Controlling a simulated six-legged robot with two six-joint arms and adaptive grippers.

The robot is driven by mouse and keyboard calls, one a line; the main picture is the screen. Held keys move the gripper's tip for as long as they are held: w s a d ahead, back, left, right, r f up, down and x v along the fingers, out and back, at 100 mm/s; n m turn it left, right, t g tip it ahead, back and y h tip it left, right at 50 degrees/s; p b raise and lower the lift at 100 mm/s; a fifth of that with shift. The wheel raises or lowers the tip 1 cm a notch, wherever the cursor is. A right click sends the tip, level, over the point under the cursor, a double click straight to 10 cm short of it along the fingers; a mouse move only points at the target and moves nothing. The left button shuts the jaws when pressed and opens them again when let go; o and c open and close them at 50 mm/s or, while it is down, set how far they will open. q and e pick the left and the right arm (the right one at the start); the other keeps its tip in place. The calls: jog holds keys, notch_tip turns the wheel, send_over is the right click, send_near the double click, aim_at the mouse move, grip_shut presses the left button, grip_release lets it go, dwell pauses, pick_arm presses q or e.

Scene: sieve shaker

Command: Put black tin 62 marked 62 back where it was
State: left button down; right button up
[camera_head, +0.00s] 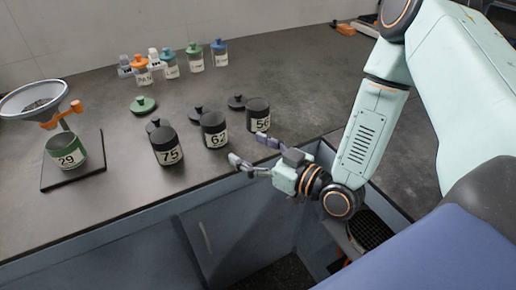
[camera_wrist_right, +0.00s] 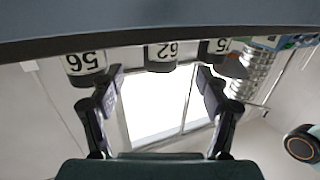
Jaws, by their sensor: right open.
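Black tin 62 (camera_head: 215,130) stands upright on the grey counter, between black tin 75 (camera_head: 167,146) and black tin 56 (camera_head: 258,115). In the right wrist view, tin 62 (camera_wrist_right: 161,55) hangs upside down in the picture, beyond the gap between my fingers. My right gripper (camera_head: 249,152) is open and empty at the counter's front edge, in front of tins 62 and 56 and apart from tin 62. Its two fingers also show in the right wrist view (camera_wrist_right: 160,88). My left gripper is not in view.
Black lids (camera_head: 237,103) lie behind the black tins, with a green lid (camera_head: 143,105) farther back. Green tin 29 (camera_head: 67,152) sits under a funnel (camera_head: 38,97) on the left. Several small labelled bottles (camera_head: 195,59) stand at the back.

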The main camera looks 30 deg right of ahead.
jog(key=shift+v, duration=1)
